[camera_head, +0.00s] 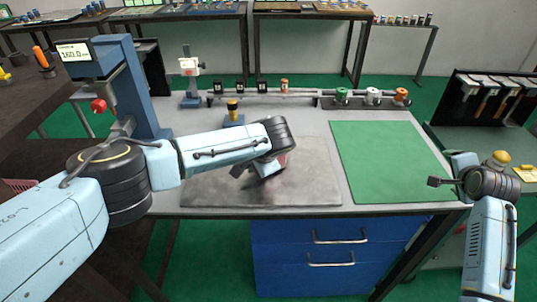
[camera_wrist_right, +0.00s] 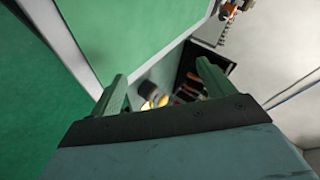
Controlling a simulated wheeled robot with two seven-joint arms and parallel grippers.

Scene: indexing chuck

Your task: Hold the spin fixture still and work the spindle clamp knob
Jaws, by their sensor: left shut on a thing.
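My left gripper (camera_head: 262,168) is over the grey plate (camera_head: 320,185) on the bench, mostly hidden by its own wrist. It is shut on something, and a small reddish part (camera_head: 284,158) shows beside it. I cannot tell whether that is the spin fixture or its clamp knob. My right gripper (camera_wrist_right: 162,75) is open, with nothing between its fingers in the right wrist view. In the head view, the right arm's wrist (camera_head: 490,183) is beyond the bench's right edge, away from the plate.
A green mat (camera_head: 388,160) lies bare on the bench's right. A rail (camera_head: 300,97) with small coloured pieces runs along the back. A blue stand with a display (camera_head: 75,52) rises at left.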

